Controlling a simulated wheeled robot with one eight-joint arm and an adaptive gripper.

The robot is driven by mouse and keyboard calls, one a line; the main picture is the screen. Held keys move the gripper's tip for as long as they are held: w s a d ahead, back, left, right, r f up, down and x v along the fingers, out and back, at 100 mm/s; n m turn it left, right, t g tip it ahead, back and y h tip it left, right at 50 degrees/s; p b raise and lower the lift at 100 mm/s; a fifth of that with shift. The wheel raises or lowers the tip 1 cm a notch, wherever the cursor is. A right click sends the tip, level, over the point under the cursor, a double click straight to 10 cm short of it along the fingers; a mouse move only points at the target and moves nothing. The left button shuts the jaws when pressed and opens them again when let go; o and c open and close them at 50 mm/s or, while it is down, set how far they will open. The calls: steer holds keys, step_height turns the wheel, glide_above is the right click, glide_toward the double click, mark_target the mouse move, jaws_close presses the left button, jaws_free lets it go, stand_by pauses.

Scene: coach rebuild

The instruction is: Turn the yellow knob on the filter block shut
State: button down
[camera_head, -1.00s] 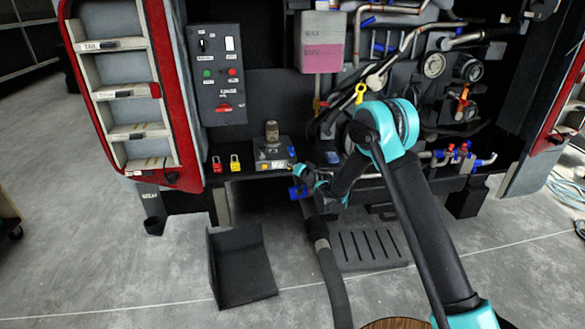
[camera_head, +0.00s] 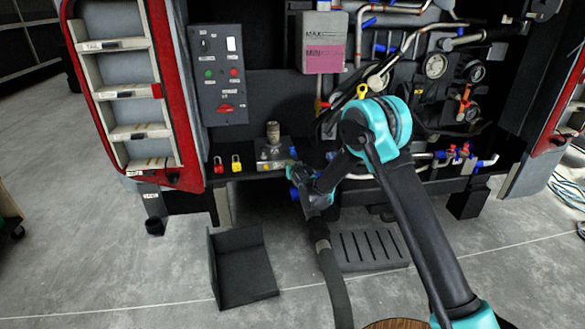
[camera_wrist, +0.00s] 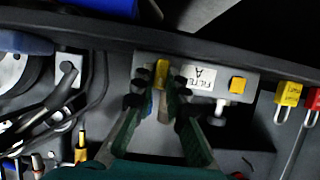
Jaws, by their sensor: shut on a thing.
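The filter block is a grey block with a white "FILTER A" label (camera_wrist: 197,78) in the wrist view. The block (camera_head: 270,153) also shows on the ledge in the head view, with a brownish cylinder on top. The yellow knob (camera_wrist: 161,72) sits on the block left of the label, between my fingertips. My gripper (camera_wrist: 159,92) is shut on this knob, its dark green fingers on both sides of it. In the head view my gripper (camera_head: 297,178) is at the block's front right, and the knob is hidden there.
A second yellow piece (camera_wrist: 237,85) sits on the block right of the label. A red padlock (camera_head: 218,164) and a yellow padlock (camera_head: 236,163) hang left of the block. A thick dark hose (camera_head: 331,275) runs down below my gripper.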

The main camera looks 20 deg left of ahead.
stand_by(0.4)
steer(key=c, duration=1.8)
jaws_free()
steer(key=v, duration=1.2)
